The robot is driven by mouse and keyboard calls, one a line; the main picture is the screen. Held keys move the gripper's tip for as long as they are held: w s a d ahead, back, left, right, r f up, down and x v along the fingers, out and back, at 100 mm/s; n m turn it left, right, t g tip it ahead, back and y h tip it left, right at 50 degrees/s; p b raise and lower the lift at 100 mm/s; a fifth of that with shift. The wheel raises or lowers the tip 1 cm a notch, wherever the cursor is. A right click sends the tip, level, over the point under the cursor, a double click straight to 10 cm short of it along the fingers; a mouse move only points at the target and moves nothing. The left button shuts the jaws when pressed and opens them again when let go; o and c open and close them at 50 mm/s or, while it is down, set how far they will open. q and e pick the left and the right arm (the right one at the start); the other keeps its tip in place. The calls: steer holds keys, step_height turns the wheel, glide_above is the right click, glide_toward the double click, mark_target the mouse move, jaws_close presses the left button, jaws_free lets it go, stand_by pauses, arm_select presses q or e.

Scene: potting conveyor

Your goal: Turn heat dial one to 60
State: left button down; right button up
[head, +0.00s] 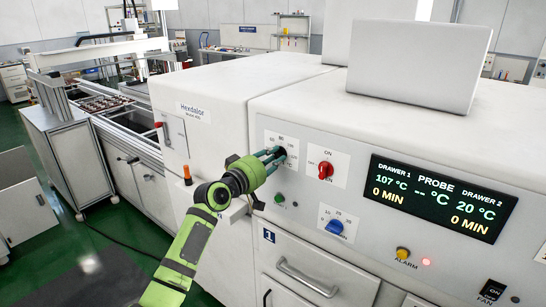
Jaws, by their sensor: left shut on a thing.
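Heat dial one (283,152) is a dark knob on a white scale plate at the left of the white machine's front panel. My left gripper (278,158) reaches it from the left, with its teal fingers shut around the knob. The fingers and the green wrist cover much of the dial and part of its scale, so I cannot read where its pointer stands. The black display (436,198) reads 107 °C for drawer 1 and 20 °C for drawer 2, with 0 MIN under each. My right gripper is not in view.
A red knob (325,170) sits just right of the dial, with a blue knob (335,227) and a green button (279,198) below. A drawer handle (305,279) is lower down. A yellow alarm button (403,253) and a fan switch (492,290) are farther right.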

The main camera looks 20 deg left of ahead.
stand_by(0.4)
arm_select(q)
steer(key=c, duration=1.1)
jaws_free()
steer(key=shift+s, duration=0.1)
steer(key=v, duration=1.2)
